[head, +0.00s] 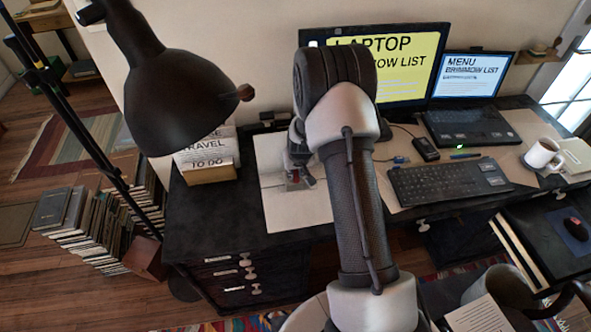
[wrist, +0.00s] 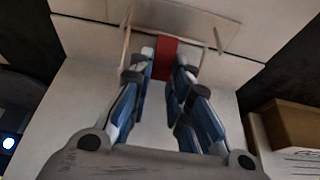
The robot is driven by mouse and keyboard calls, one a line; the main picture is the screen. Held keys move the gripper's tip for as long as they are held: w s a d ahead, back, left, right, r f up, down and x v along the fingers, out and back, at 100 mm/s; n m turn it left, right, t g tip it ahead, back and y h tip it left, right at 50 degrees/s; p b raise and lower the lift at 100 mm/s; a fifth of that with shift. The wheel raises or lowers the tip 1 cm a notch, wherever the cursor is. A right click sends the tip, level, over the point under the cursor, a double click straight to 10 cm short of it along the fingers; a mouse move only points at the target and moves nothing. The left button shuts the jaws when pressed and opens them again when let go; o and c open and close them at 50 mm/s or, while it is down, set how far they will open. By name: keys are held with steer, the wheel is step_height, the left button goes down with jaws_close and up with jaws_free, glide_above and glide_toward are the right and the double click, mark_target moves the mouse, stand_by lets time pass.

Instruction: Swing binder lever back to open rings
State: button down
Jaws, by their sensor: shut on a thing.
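The binder shows as a pale, flat, open surface (head: 290,213) on the dark desk in the head view, partly hidden by my arm. In the wrist view its pale surface (wrist: 75,105) fills the middle. A red tab (wrist: 166,55), which looks like the lever, stands between my fingertips. My gripper (wrist: 165,62) is shut on this tab, with a blue-sided finger on either side. Two thin curved rods, which look like the rings (wrist: 218,40), flank the gripper; whether they are open or closed I cannot tell. In the head view my gripper (head: 299,181) is small and partly hidden by my arm.
A black lamp (head: 180,100) hangs over the desk's left part, near a box of papers (head: 207,160). A keyboard (head: 450,182), laptop (head: 470,125), monitor (head: 410,80) and mug (head: 542,156) stand to the right.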

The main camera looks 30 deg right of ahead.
mark_target(297, 180)
steer(key=shift+r+p, duration=0.2)
steer(key=shift+p, duration=0.55)
steer(key=shift+w+g+p, duration=0.1)
steer(key=shift+g+p, duration=0.2)
steer(key=shift+p, duration=0.45)
steer(key=p, duration=0.3)
steer(key=shift+w+f+g+p, duration=0.1)
steer(key=shift+w+g+p, duration=0.1)
steer(key=shift+g+p, duration=0.15)
steer(key=shift+w+d+f+g+y+b, duration=0.1)
steer(key=shift+f+g+y+b, duration=0.25)
steer(key=shift+b, duration=0.15)
steer(key=c, duration=1.8)
jaws_free()
steer(key=shift+o, duration=0.2)
steer(key=shift+r, duration=0.1)
steer(key=v, duration=1.2)
